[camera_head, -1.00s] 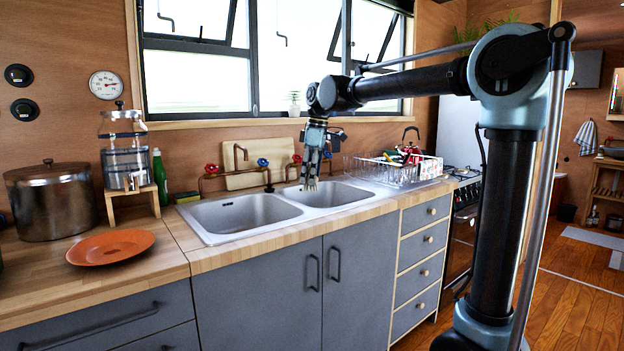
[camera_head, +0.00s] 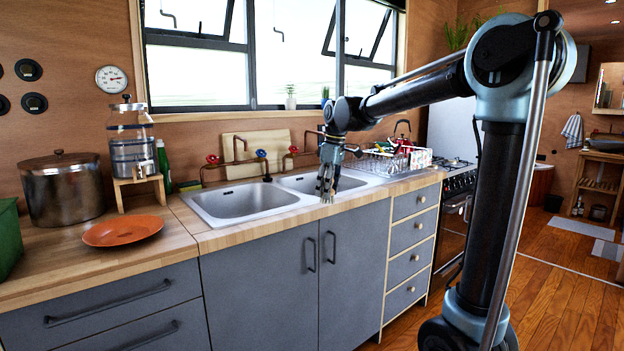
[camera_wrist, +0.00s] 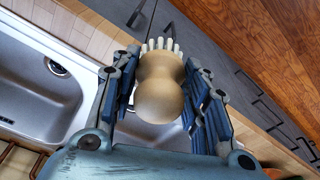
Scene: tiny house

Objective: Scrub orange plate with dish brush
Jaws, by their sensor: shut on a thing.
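The orange plate (camera_head: 123,230) lies flat on the wooden counter, left of the sink in the head view. My gripper (camera_head: 327,194) points down over the front edge of the right basin, well to the right of the plate. In the wrist view the dish brush (camera_wrist: 161,92) sits between my fingers. Its rounded wooden handle faces the camera and its pale bristles show beyond the fingertips. The fingers are shut on it. An orange patch shows at the lower right edge of the wrist view; I cannot tell whether it is the plate.
The double sink (camera_head: 240,203) is set in the counter. A metal pot (camera_head: 62,190), a glass dispenser (camera_head: 132,140) on a wooden stand and a green bottle (camera_head: 163,160) stand behind the plate. A green box (camera_head: 8,238) is at the left edge. A dish rack (camera_head: 395,162) stands right of the sink.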

